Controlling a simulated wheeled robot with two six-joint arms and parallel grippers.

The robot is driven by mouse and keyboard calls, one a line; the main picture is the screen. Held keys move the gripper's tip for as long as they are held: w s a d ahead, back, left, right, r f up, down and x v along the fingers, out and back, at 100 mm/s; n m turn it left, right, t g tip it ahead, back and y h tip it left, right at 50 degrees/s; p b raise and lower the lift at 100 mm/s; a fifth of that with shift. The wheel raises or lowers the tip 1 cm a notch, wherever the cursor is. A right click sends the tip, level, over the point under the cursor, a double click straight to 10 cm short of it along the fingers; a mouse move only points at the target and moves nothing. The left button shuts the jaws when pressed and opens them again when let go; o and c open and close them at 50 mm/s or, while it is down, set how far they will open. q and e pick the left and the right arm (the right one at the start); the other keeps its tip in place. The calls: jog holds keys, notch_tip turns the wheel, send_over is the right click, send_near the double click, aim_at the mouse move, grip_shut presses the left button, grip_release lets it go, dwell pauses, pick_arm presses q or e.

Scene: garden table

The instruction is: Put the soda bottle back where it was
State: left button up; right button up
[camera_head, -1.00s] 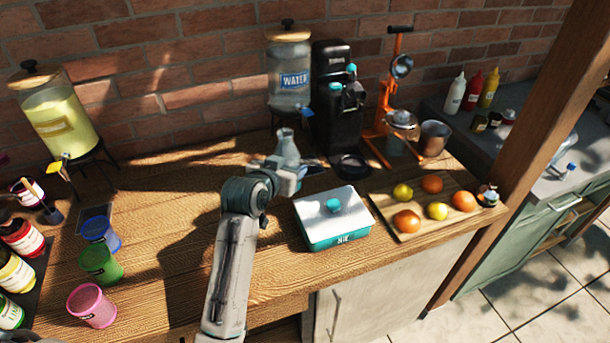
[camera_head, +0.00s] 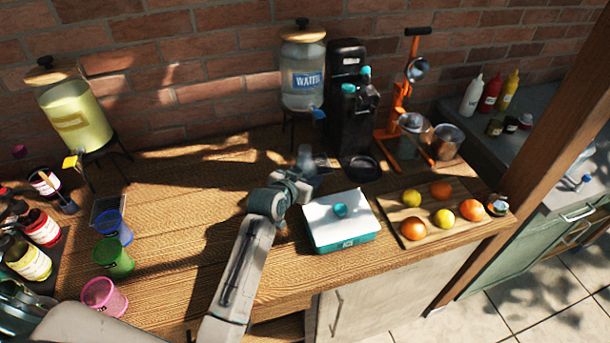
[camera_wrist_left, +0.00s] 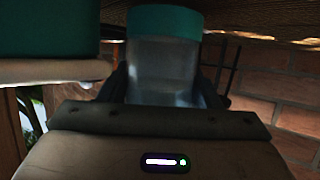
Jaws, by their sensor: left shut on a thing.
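The soda bottle (camera_head: 305,158) is clear, with its neck up in the head view, behind the white-lidded ice box (camera_head: 341,232) and in front of the water dispenser (camera_head: 302,88). My left gripper (camera_head: 310,182) is shut on it. In the left wrist view, which looks upside down, the bottle (camera_wrist_left: 163,72) has a teal end (camera_wrist_left: 165,22) close to the wooden table. I cannot tell whether it touches the wood. A black soda machine (camera_head: 345,130) with teal parts stands behind and right of the bottle. My right gripper is not in view.
The ice box is close to my left gripper, on its right. A fruit board (camera_head: 455,232), an orange press (camera_head: 397,120) and metal cups (camera_head: 447,142) stand at the right. Coloured cups (camera_head: 113,258) and a lemonade dispenser (camera_head: 75,118) are at the left. The table's middle left is clear.

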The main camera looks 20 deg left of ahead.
pick_arm(q)
jog(key=shift+f, duration=0.15)
jog(key=shift+f, duration=0.15)
jog(key=o, duration=1.4)
jog(key=shift+o, duration=0.2)
jog(key=shift+s, duration=0.1)
